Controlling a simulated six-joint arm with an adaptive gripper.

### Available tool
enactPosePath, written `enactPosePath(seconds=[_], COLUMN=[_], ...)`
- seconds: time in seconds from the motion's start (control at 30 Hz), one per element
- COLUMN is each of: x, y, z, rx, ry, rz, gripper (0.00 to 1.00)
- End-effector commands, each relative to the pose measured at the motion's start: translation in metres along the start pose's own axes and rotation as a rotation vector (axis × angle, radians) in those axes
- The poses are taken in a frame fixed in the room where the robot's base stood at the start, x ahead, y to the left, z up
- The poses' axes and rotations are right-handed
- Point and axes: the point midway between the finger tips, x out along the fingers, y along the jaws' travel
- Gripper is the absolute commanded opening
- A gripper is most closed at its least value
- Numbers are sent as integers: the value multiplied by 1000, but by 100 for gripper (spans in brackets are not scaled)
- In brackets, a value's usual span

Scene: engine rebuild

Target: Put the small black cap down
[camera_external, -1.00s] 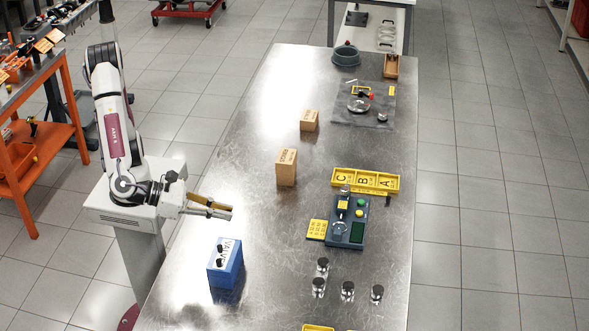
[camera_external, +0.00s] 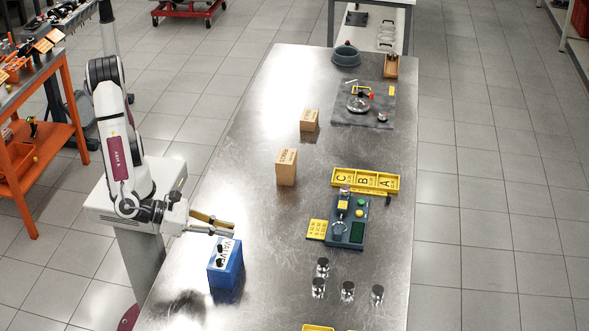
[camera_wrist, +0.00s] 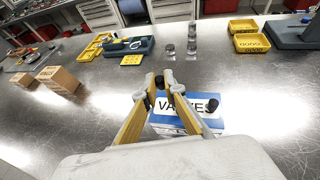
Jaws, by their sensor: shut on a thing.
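A blue box with a white label reading "VALVES" (camera_external: 226,274) stands on the near left part of the metal table. Two dark knob-like pieces show on its top in the external view; one dark piece (camera_wrist: 213,104) stands out at the label's right end in the wrist view. My gripper (camera_external: 231,229) is over the far edge of the box, its long yellowish fingers reaching right. It is shut on a small black cap (camera_wrist: 160,82), which shows dark between the fingertips in the wrist view. The fingers hide part of the label and most of the cap.
Several metal cylinders (camera_external: 347,290) stand right of the box. Beyond them are a dark blue fixture (camera_external: 347,232) and a yellow tray marked A, B, C (camera_external: 365,180). The metal surface between box and cylinders is clear.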

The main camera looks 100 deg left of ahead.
Motion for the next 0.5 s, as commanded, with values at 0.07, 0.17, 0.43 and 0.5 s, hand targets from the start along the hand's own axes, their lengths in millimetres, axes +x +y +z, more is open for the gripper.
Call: enactPosePath(seconds=[0.07, 0.17, 0.43, 0.5], x=[0, 0, 8, 10], y=[0, 0, 0, 0], z=[0, -1, -19, -25], rx=[0, 0, 3, 3], ry=[0, 0, 1, 1], rz=[0, 0, 1, 1], gripper=[1, 1, 1, 1])
